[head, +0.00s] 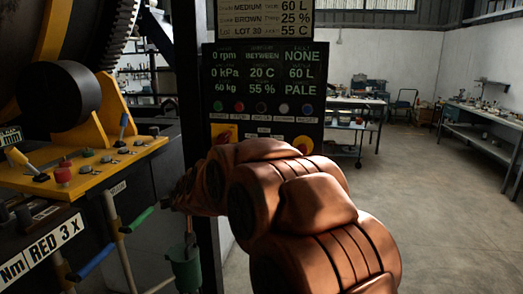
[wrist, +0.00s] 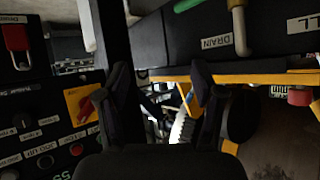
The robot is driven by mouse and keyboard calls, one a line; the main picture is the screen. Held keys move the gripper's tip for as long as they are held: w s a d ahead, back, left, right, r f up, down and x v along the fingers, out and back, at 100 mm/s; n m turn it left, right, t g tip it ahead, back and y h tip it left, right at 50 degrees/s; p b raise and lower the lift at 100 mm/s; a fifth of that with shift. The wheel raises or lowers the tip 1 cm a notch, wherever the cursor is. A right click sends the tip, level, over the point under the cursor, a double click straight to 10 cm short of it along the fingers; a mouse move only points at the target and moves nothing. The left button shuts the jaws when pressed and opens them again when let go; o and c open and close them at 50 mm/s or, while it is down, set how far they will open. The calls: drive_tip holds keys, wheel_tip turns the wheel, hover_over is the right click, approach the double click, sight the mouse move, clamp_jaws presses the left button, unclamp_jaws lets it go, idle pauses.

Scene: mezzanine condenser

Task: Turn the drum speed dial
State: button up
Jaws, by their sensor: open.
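The black control panel (head: 265,90) stands ahead in the head view, with a display reading 0 rpm, a row of coloured buttons and yellow-plated rotary switches. My arm covers its lower part. In the wrist view, the panel (wrist: 50,150) fills the left side. It carries a small dark knob (wrist: 22,121) and a red rotary switch (wrist: 86,102) on a yellow plate. The labels are too small to tell which control is the drum speed dial. My gripper (wrist: 162,85) is open and empty, right of the red switch in the picture. In the head view my arm mostly hides it.
A yellow-framed console (head: 85,165) with levers and buttons stands at left beside a large dark drum (head: 40,50). A dark upright post (head: 187,80) stands close to my gripper. A green container (head: 185,267) hangs below it. Open floor (head: 420,220) lies at right, with workbenches beyond.

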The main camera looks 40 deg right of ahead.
drive_tip(key=w+d+r+m+h, duration=0.1)
drive_tip(key=d+h, duration=0.3)
drive_tip(key=d, duration=0.8)
drive_tip(key=w+d+r+m+h+p, duration=0.1)
drive_tip(key=w+d+r+m+h, duration=0.1)
drive_tip(key=d, duration=1)
drive_tip(key=w+d+r+m+g+h, duration=0.1)
drive_tip(key=d+h, duration=0.5)
drive_tip(key=d, duration=0.7)
drive_tip(key=shift+w+r+m+h, duration=0.4)
drive_tip(key=shift+r+m, duration=0.7)
drive_tip(key=shift+m, duration=0.6)
drive_tip(key=shift+c, duration=0.2)
drive_tip(key=c, duration=1.1)
